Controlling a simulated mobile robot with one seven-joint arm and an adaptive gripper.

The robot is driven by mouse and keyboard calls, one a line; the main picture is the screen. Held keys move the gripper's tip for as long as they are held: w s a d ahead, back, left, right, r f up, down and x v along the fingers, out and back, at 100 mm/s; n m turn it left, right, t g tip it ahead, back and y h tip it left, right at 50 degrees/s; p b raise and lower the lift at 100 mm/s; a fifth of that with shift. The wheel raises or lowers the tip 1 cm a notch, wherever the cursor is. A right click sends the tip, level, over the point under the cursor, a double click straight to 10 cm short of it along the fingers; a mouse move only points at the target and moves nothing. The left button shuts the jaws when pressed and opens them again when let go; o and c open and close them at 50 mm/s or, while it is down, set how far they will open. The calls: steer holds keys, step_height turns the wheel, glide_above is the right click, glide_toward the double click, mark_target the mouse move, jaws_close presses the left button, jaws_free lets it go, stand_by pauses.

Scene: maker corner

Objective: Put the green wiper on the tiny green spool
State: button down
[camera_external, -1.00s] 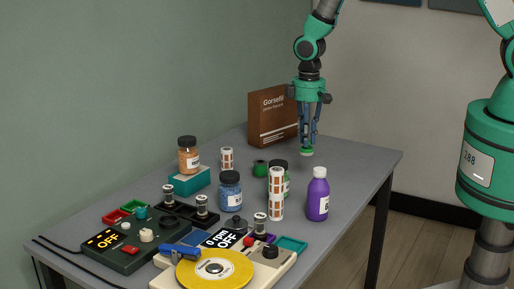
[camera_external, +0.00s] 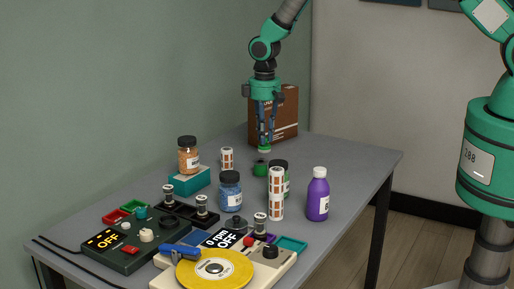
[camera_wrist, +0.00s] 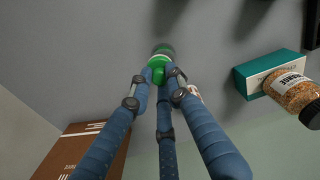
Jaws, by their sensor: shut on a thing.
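My gripper (camera_external: 265,144) hangs pointing down over the back of the table and is shut on the green wiper (camera_external: 264,150), a small green and pale piece at its fingertips. The tiny green spool (camera_external: 260,170) stands on the table just below the wiper, with a dark opening at its top. In the wrist view the wiper (camera_wrist: 157,62) is bright green at the fingertips, and the darker green spool (camera_wrist: 164,48) shows just beyond it. A small gap seems to lie between them in the external view; exact alignment is hard to tell.
A brown box (camera_external: 287,115) stands behind my gripper. A blue-bead jar (camera_external: 230,190) and purple bottle (camera_external: 318,195) stand nearer. The table's right back is clear.

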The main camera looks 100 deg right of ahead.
steer(key=shift+w+d+f, duration=0.1)
steer(key=shift+w+d, duration=0.3)
steer(key=shift+w, duration=0.15)
steer(key=shift+f, duration=1.75)
steer(key=shift+f, duration=0.15)
steer(key=c, duration=1.6)
jaws_free()
steer(key=shift+c, duration=0.2)
steer(key=shift+r, duration=0.25)
step_height(320, 180, up, 12)
